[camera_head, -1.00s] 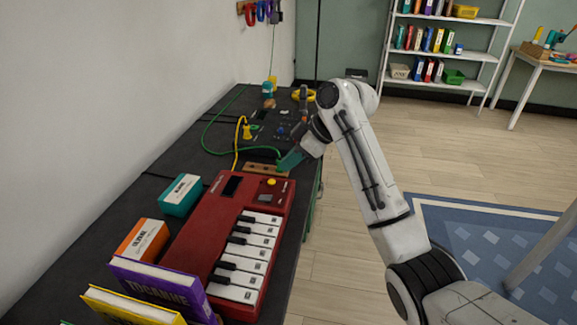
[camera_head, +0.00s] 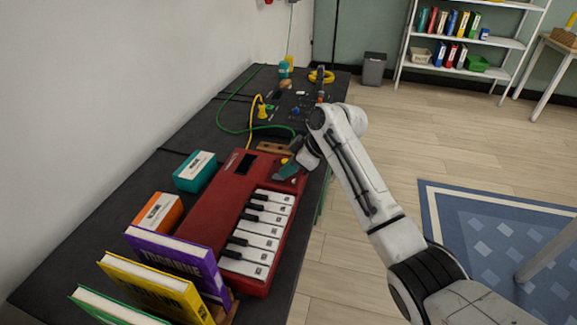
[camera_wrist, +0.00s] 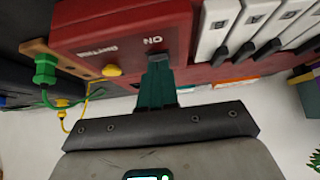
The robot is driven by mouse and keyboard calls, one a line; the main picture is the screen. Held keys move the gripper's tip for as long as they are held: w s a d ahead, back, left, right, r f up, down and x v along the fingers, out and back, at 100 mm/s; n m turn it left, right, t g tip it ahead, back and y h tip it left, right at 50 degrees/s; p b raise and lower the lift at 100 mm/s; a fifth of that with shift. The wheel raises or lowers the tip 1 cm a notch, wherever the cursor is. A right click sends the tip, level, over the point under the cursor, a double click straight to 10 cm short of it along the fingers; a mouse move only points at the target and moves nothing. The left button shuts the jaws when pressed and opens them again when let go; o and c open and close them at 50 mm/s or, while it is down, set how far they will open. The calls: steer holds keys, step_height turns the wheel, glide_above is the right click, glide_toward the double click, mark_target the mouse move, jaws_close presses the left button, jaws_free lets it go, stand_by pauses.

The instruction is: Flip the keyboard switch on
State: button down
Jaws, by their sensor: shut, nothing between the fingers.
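The red keyboard (camera_head: 212,212) lies on the dark bench with its white keys facing the right side. It also shows in the wrist view (camera_wrist: 110,28), where the word ON is printed on its panel, just by my fingertips. My gripper (camera_head: 286,172) is shut and empty, over the keyboard's far right corner. In the wrist view its teal fingers (camera_wrist: 158,66) reach the panel beside the ON label and the yellow knob (camera_wrist: 112,71). The switch itself is not visible; the fingers may cover it. I cannot tell whether they touch the panel.
A teal box (camera_head: 195,172) and an orange box (camera_head: 158,212) stand left of the keyboard. Upright books (camera_head: 155,288) stand at its near end. A wooden block (camera_head: 273,148) with green and yellow cables lies just beyond it.

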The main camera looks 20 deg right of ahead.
steer(key=shift+s+d+f+t+y+b, duration=0.15)
steer(key=shift+f+t+y+b, duration=0.2)
steer(key=shift+f, duration=0.25)
steer(key=shift+r, duration=0.35)
steer(key=shift+r+p, duration=0.7)
steer(key=shift+p, duration=0.15)
steer(key=shift+r, duration=0.1)
